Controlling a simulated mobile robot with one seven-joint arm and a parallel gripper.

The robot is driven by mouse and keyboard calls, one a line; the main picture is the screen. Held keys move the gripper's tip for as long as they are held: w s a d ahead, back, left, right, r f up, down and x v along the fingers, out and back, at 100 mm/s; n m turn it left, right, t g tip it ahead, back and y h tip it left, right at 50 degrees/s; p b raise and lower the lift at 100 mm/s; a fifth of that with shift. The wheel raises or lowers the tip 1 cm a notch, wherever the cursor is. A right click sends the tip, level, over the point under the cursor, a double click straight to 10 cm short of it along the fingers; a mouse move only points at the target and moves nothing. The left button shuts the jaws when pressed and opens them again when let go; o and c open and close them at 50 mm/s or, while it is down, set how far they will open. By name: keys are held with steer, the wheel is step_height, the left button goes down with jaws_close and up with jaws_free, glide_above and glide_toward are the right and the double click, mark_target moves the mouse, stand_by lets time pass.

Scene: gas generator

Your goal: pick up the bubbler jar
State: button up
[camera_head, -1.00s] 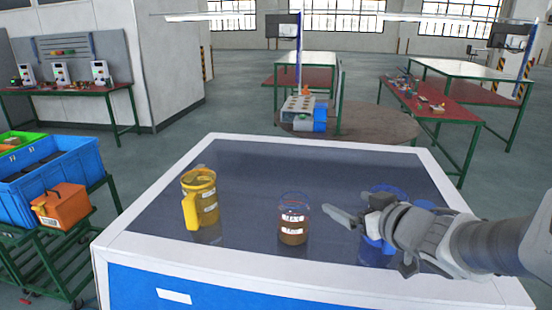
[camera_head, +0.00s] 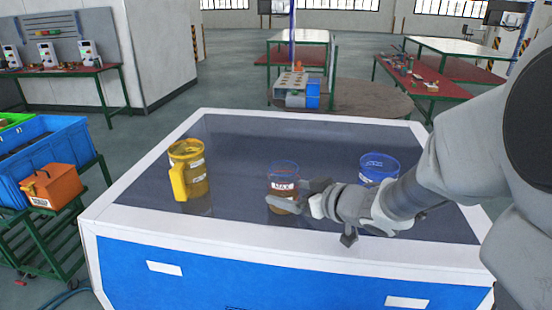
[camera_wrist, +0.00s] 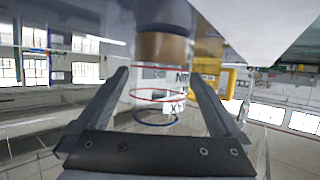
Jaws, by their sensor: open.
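A clear jar (camera_head: 283,170) with brown liquid in its lower part and white labels, one reading MAX, stands upright on the dark table top. I take it as the bubbler jar. My gripper (camera_head: 298,193) is open at the near right side of the jar and hides part of its lower body. In the wrist view, which is upside down, the jar (camera_wrist: 162,50) shows ahead, between the lines of the two open fingers (camera_wrist: 161,76). I cannot tell how deep it sits between them or whether they touch it.
A yellow jug (camera_head: 189,172) stands left of the jar, with a gap between. A blue-rimmed container (camera_head: 378,168) stands to the right, close behind my arm. The white-edged table (camera_head: 215,225) has clear room behind the jar. A cart with blue bins (camera_head: 50,155) is at the left.

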steer(key=shift+r+x, duration=0.2)
steer(key=shift+x, duration=1.3)
steer(key=shift+r+x, duration=0.15)
steer(key=shift+x, duration=1.35)
steer(key=shift+w, duration=0.15)
steer(key=shift+c, duration=0.3)
steer(key=c, duration=1.2)
steer(key=shift+r, duration=0.1)
steer(key=shift+c, duration=1)
